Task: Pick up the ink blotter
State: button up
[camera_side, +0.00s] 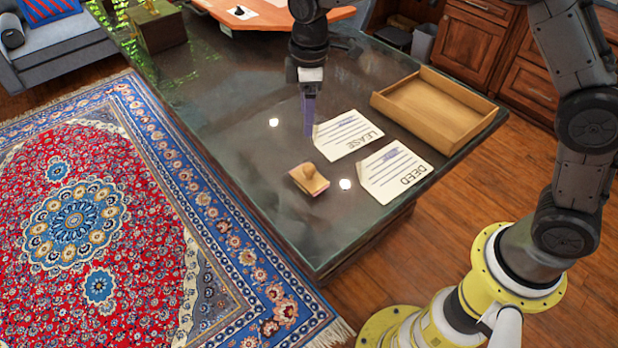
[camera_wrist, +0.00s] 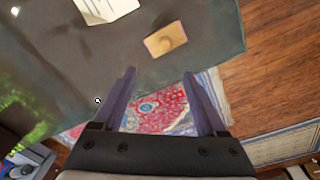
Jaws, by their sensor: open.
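The ink blotter (camera_side: 309,180) is a small tan wooden block with a round knob on top. It lies on the dark desk near the front left edge, left of the papers. In the wrist view the blotter (camera_wrist: 165,40) lies ahead of the fingertips, a little right of centre. My gripper (camera_side: 308,132) is above the desk, behind the blotter and apart from it, pointing down. In the wrist view my gripper (camera_wrist: 160,85) has its two purple fingers spread wide with nothing between them.
A LEASE paper (camera_side: 347,134) and a DEED paper (camera_side: 394,171) lie right of the blotter. A shallow wooden tray (camera_side: 434,110) stands at the desk's right edge. A wooden box (camera_side: 158,28) is at the far left. The desk (camera_side: 235,140) is bare left of my gripper.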

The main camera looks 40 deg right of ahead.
send_over(309, 166)
jog(key=f, duration=0.9)
jog(key=shift+a+f, duration=0.3)
jog(key=shift+a, duration=0.05)
jog(key=f, duration=0.5)
jog(key=shift+s+d, duration=0.1)
jog(key=shift+d, duration=0.3)
jog(key=shift+f, duration=0.6)
grip_shut()
